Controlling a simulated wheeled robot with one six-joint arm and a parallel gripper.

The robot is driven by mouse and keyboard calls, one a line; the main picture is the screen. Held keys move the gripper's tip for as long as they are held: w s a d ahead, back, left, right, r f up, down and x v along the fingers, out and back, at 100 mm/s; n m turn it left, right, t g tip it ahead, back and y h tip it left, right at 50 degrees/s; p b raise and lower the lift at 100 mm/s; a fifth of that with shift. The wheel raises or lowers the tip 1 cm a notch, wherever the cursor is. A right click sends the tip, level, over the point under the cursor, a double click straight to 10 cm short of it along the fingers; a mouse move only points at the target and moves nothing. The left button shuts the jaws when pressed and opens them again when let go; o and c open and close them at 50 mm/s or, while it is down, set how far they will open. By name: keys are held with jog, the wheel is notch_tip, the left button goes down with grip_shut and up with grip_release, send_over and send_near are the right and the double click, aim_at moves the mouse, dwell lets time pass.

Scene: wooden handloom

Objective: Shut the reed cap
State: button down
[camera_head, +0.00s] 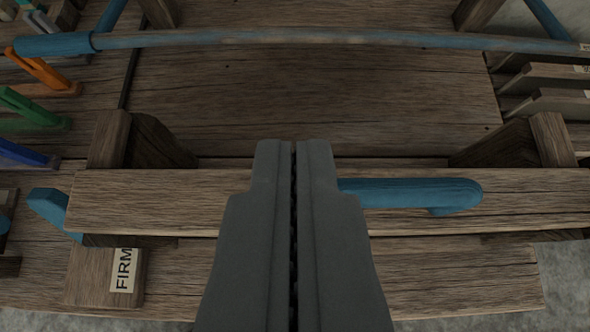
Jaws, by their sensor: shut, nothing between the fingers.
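A long wooden bar (150,203) with a blue handle (415,193) on it crosses the view from left to right; it looks like the reed cap. Whether it is open or shut I cannot tell. My gripper (294,148) is shut and empty, at the middle of the view. It overlaps the bar in the picture and hides its middle and the left end of the handle. I cannot tell whether the fingers touch the bar.
A blue rail (300,38) spans the back. Orange (45,72), green (32,108) and blue (25,153) levers stand at left. A blue hook (50,208) and a block labelled FIRM (90,278) are at lower left. Wooden slats (545,78) are at right.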

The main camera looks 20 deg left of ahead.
jog(key=s+d, duration=0.2)
jog(key=s, duration=0.6)
jog(key=shift+s+d, duration=0.25)
jog(key=shift+d, duration=0.05)
jog(key=s+a+r+m+t+h, duration=0.3)
jog(key=s+r+t, duration=0.4)
jog(key=s+r, duration=0.3)
jog(key=shift+s+a+r+m, duration=0.25)
jog(key=shift+s+r+m, duration=0.05)
jog(key=shift+r, duration=0.15)
dwell(0.5)
